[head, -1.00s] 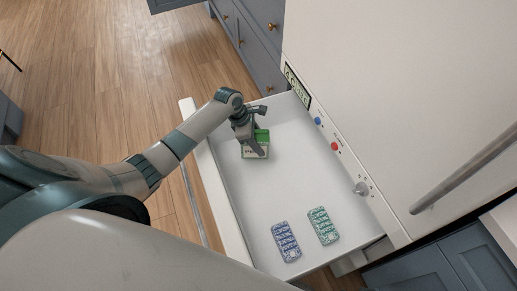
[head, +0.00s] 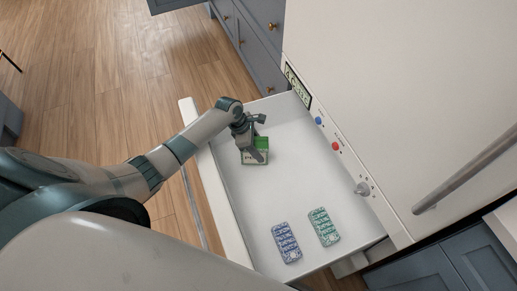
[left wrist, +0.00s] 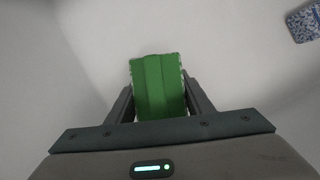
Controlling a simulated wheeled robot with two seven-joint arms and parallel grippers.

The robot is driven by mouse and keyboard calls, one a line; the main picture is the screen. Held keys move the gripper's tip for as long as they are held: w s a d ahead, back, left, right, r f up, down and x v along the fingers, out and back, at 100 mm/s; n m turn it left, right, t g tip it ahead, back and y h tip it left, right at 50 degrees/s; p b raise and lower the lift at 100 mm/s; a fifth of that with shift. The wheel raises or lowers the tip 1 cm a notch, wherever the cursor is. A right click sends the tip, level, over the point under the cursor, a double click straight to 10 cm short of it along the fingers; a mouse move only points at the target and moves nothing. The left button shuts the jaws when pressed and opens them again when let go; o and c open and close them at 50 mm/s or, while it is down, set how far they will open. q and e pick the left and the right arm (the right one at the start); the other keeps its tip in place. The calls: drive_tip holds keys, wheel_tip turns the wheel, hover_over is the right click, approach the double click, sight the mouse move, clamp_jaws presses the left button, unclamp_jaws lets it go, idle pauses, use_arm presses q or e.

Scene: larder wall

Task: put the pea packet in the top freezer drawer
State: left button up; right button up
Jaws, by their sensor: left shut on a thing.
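The pea packet (head: 260,144) is a small green and pale box inside the open white drawer (head: 299,180), near its far left end in the head view. My left gripper (head: 254,150) reaches down into the drawer and is shut on the packet. In the left wrist view the packet's green face (left wrist: 158,87) sits between the two fingers (left wrist: 159,104). I cannot tell whether the packet touches the drawer floor. My right gripper is not in view.
A blue ice tray (head: 286,242) and a green ice tray (head: 323,227) lie at the drawer's near end. The drawer's middle is clear. The white appliance front with a handle (head: 465,174) rises at right. Grey cabinets (head: 246,40) stand beyond.

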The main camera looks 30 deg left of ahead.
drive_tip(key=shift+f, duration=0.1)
use_arm(q)
drive_tip(key=o, duration=1.5)
drive_tip(key=shift+f, duration=0.1)
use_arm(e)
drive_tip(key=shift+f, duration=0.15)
use_arm(q)
drive_tip(key=shift+a+r, duration=0.2)
drive_tip(key=shift+r, duration=0.5)
drive_tip(key=p+v, duration=0.2)
drive_tip(key=v, duration=0.8)
drive_tip(key=shift+s+a+r, duration=0.15)
drive_tip(key=shift+r, duration=0.25)
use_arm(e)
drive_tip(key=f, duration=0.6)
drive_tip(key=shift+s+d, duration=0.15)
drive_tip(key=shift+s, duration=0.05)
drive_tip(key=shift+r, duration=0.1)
